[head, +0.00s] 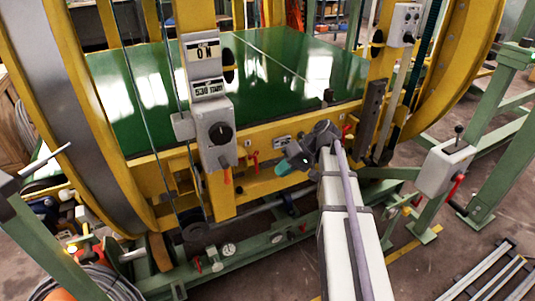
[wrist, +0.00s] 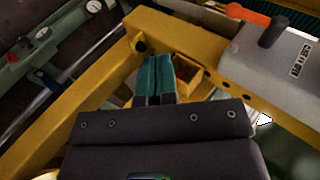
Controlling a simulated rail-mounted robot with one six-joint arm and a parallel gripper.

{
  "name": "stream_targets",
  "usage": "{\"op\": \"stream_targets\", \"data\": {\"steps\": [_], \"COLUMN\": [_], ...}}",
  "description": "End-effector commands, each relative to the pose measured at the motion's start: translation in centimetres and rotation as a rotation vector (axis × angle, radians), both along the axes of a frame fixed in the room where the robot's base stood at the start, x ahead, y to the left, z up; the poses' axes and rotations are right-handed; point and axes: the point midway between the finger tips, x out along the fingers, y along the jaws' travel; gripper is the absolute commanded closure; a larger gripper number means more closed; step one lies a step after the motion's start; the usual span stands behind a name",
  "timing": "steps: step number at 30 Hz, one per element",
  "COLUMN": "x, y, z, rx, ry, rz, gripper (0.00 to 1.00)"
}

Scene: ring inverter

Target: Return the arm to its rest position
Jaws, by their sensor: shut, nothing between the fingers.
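My gripper (head: 284,168) is in front of the lower yellow frame of the ring inverter in the head view, with its teal fingertips pointing left. In the wrist view its two teal fingers (wrist: 156,76) are side by side and shut, with nothing held. My pale arm reaches up from the bottom of the head view to the gripper. The ring inverter's yellow frame (head: 270,137) stands just behind the gripper. I cannot tell the exact gap between them.
A grey control box with a black knob (head: 215,133) stands left of my gripper. Another grey lever box (head: 445,167) is at the right. Green rails (head: 240,254) run low in front. In the wrist view, a grey box with an orange handle (wrist: 248,15) is close at right.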

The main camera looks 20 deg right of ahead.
Motion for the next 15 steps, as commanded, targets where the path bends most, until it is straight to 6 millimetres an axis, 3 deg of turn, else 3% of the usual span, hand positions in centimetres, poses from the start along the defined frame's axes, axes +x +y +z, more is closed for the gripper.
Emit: {"op": "stream_targets", "data": {"steps": [5,8,12,15], "x": [-0.1,-2.5,-7.8,-11.0], "y": [-0.5,-0.9,2.3,5.1], "z": [-0.6,-2.3,-4.8,-5.4], "rx": [-0.038,-0.183,-0.498,-0.702], "ry": [0.046,0.134,0.222,0.208], "rz": [-0.056,-0.142,-0.195,-0.169], "gripper": [1.00,1.00,1.00,1.00]}}
